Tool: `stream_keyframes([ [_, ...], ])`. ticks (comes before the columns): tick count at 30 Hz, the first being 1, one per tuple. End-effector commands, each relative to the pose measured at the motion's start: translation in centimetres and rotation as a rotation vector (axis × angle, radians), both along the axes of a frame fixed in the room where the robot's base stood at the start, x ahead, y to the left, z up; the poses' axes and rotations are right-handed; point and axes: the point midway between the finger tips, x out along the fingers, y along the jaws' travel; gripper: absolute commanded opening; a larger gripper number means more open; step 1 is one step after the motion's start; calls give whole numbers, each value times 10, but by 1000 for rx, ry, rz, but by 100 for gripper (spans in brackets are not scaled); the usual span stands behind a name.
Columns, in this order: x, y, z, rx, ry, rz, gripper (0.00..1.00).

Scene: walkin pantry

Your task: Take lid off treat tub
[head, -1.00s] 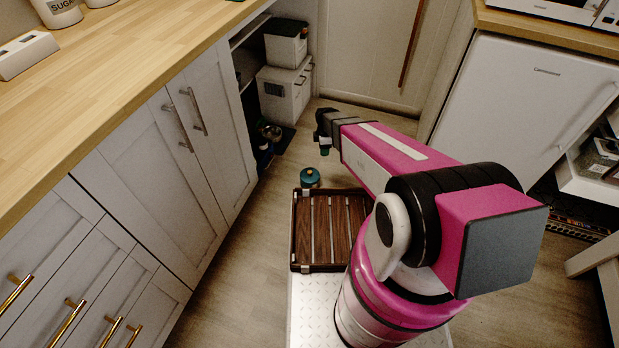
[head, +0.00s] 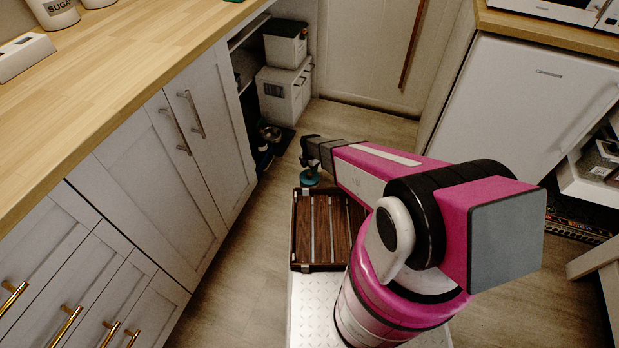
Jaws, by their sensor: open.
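A small round teal tub (head: 307,181) stands on the floor just behind the wooden slatted tray, with its top mostly hidden by my gripper. I take this to be the treat tub; I cannot see its lid clearly from here. My gripper (head: 309,163) points down directly over it, very close to its top. The fingers are open. I cannot tell whether they are around the lid's knob or only above it.
The wooden slatted tray (head: 297,228) is in front of the tub. Cabinets (head: 165,170) line the left side. White bins (head: 284,92) and metal bowls (head: 270,133) are in the open alcove behind. The fridge (head: 530,110) is at the right; floor between is clear.

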Motion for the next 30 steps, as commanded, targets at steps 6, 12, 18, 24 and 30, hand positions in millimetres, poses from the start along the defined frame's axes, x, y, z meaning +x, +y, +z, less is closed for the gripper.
stream_keyframes([
  [6, 2, 0, -20, 0, 1, -1, 56],
  [12, 2, 1, -48, 0, 1, -1, 56],
  [18, 1, 0, -51, 0, 0, -1, 56],
  [24, 1, 0, -51, 1, 1, -1, 16],
  [30, 1, 0, -51, 0, 0, -1, 3],
])
